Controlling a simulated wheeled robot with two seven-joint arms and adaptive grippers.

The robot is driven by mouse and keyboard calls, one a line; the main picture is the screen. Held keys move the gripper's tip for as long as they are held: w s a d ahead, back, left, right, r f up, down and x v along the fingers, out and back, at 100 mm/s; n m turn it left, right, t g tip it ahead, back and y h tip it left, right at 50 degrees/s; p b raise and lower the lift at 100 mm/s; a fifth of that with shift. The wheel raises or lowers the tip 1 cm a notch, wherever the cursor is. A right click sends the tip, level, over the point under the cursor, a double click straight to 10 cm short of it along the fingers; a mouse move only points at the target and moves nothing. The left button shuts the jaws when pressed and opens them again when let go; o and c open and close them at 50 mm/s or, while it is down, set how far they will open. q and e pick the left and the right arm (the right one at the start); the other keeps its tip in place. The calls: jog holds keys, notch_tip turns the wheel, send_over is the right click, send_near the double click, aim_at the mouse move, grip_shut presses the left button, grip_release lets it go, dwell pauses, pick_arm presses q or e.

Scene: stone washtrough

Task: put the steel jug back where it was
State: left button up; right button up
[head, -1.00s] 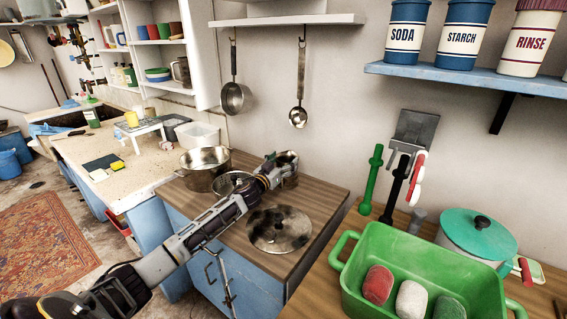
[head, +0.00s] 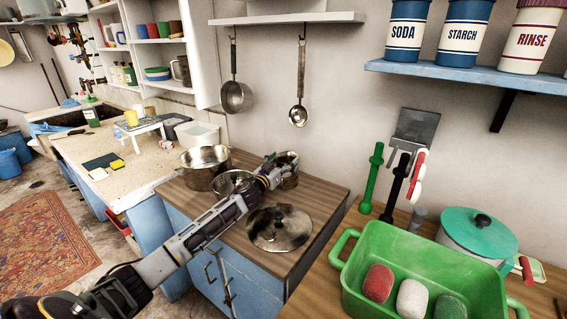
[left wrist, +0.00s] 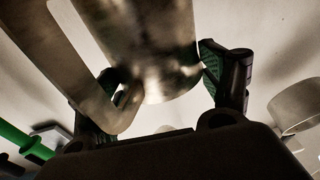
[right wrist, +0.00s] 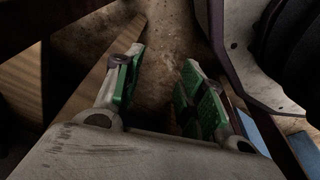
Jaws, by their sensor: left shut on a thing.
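The steel jug (head: 289,158) is at the back of the wooden worktop, partly hidden behind my left gripper (head: 272,174). In the left wrist view the jug (left wrist: 155,45) stands between the two fingers, with its broad handle (left wrist: 75,65) to the left. My left gripper (left wrist: 165,88) is shut on the jug. I cannot tell whether its base touches the worktop. My right gripper (right wrist: 160,85) shows only in its own wrist view, with its fingers apart and nothing between them.
A large steel pot (head: 205,168) and a smaller pan (head: 230,181) stand left of the jug. A round steel disc (head: 279,230) lies in front. A pan (head: 236,97) and a ladle (head: 298,113) hang above. A green tub (head: 420,270) stands on the right counter.

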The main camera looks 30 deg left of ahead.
pick_arm(q)
jog(key=shift+f, duration=0.15)
jog(key=o, duration=2)
jog(key=shift+f, duration=0.15)
jog(key=shift+s, duration=0.15)
jog(key=s, duration=1.1)
jog(key=shift+s+a+f, duration=0.3)
jog(key=shift+a+f, duration=0.1)
jog(key=shift+a, duration=0.05)
